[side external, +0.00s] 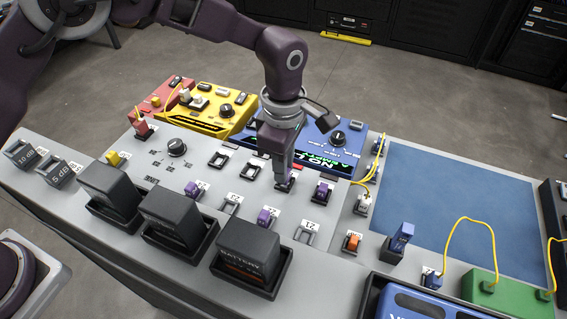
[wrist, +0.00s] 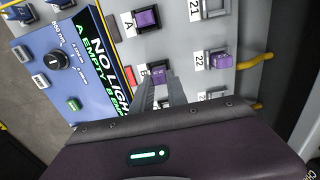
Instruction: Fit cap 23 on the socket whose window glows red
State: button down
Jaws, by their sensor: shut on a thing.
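My gripper (side external: 284,176) points down over the middle socket row and is shut on a small purple cap (side external: 285,185). In the wrist view its fingers (wrist: 161,82) close over the purple piece at the socket labelled B (wrist: 144,74). A small red patch (wrist: 131,75) shows beside B. I cannot tell whether the cap is seated, and its number is hidden. The socket labelled A (wrist: 146,18) holds another purple cap, which also shows in the side view (side external: 322,190). Holder 22 (wrist: 221,61) has a purple cap. Holder 21 (wrist: 217,8) looks empty.
A blue box (side external: 338,138) with a lit green display stands just behind the row. Yellow (side external: 215,108) and red boxes are behind left. Dark battery blocks (side external: 246,254) line the front. Yellow cables (side external: 376,170) loop at the right. A blue mat (side external: 455,195) is mostly clear.

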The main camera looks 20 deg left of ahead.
jog(key=shift+f, duration=0.55)
dwell(0.4)
jog(key=c, duration=1.2)
grip_release()
jog(key=shift+c, duration=0.2)
notch_tip(320, 180, up, 7)
jog(key=shift+r, duration=0.1)
